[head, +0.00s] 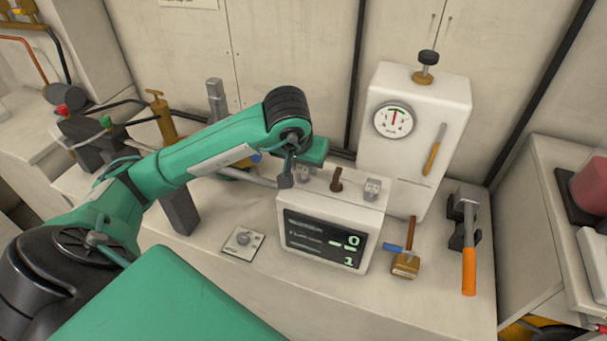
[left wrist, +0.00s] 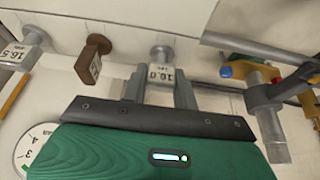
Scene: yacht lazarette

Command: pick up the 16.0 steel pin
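The 16.0 steel pin (left wrist: 162,57) is a short grey pin with a round head and a label reading 16.0, upper middle in the left wrist view. It stands on top of the white display box (head: 327,236); in the head view the pin (head: 303,173) is partly hidden by my gripper. My left gripper (left wrist: 160,88) is open and empty, its two fingers apart and pointing at the pin, one on each side in the picture. Whether they touch it cannot be told. In the head view this gripper (head: 287,178) is at the box's left end. My right gripper is not in view.
On the same box stand a brown pin (head: 337,180) and a steel pin (head: 372,189) labelled 16.5 in the left wrist view. Behind rises a white gauge housing (head: 413,130). A hammer (head: 468,250) and brass block (head: 405,265) lie right; a small plate (head: 243,243) lies left.

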